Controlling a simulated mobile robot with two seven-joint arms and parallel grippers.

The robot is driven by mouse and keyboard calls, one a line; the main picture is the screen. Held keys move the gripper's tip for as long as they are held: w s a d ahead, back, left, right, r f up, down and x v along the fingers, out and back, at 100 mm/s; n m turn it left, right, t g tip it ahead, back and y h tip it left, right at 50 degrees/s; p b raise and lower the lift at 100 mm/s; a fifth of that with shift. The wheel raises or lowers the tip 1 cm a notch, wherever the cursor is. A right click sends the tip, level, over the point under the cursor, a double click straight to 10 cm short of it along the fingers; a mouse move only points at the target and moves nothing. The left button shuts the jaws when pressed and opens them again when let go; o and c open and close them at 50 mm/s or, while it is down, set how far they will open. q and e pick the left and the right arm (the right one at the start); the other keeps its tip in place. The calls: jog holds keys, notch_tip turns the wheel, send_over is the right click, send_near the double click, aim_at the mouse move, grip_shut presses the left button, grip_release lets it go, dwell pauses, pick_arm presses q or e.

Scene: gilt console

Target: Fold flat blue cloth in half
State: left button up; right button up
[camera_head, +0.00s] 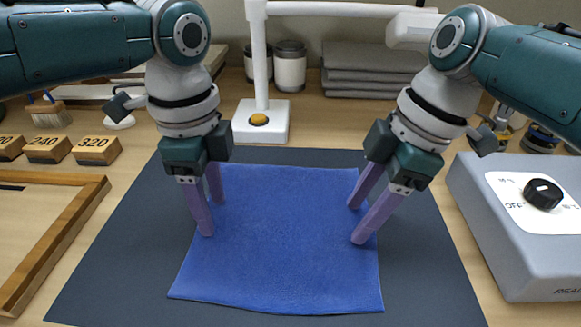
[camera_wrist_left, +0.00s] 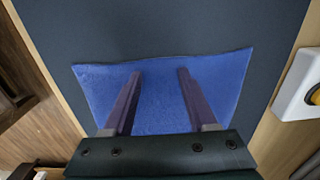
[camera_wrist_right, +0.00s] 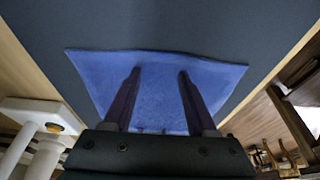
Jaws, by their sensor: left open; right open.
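The blue cloth (camera_head: 280,250) lies flat and spread out on a dark mat (camera_head: 120,270), its near edge slightly wavy. My left gripper (camera_head: 210,218) is open over the cloth's left side, with its fingers pointing down. My right gripper (camera_head: 358,222) is open over the cloth's right side. Neither holds anything; whether the fingertips touch the cloth cannot be told. The cloth also shows between and around the open fingers in the left wrist view (camera_wrist_left: 155,90) and the right wrist view (camera_wrist_right: 155,85). The grippers hide parts of the cloth's side edges.
A white lamp base with a yellow button (camera_head: 262,122) stands behind the mat. A grey device with a black knob (camera_head: 510,240) is at right. A wooden frame (camera_head: 60,235) and numbered blocks (camera_head: 97,150) are at left. Folded grey cloths (camera_head: 365,75) lie at the back.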

pick_arm(q)
jog(key=shift+f, duration=0.25)
pick_arm(e)
jog(key=shift+f, duration=0.25)
pick_arm(q)
jog(key=shift+r, duration=0.1)
pick_arm(e)
jog(key=shift+r, duration=0.1)
pick_arm(q)
jog(key=shift+c, duration=0.3)
pick_arm(e)
jog(key=shift+c, duration=0.3)
pick_arm(q)
grip_shut()
pick_arm(e)
grip_shut()
